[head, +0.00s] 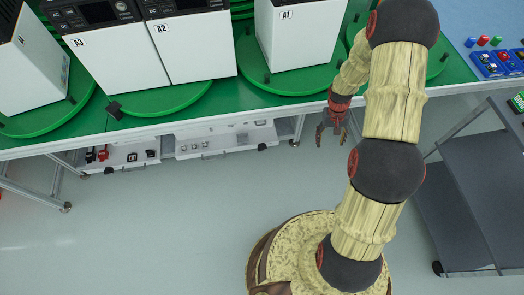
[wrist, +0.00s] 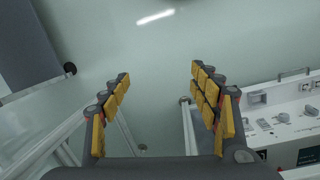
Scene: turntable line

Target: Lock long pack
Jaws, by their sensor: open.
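White units labelled A3 (head: 120,62), A2 (head: 190,50) and A1 (head: 300,38) stand on round green turntables (head: 170,104) along the bench; another white unit (head: 28,70) is at the far left. A small black block (head: 114,110) sits at a turntable edge below A3. I cannot tell which thing is the long pack. My gripper (head: 333,130) hangs in front of the bench's front edge, below and right of A1.
A grey shelf cart (head: 475,200) stands at the right. Blue button boxes (head: 487,64) lie on the bench's right end. The floor (head: 150,230) at the left is clear.

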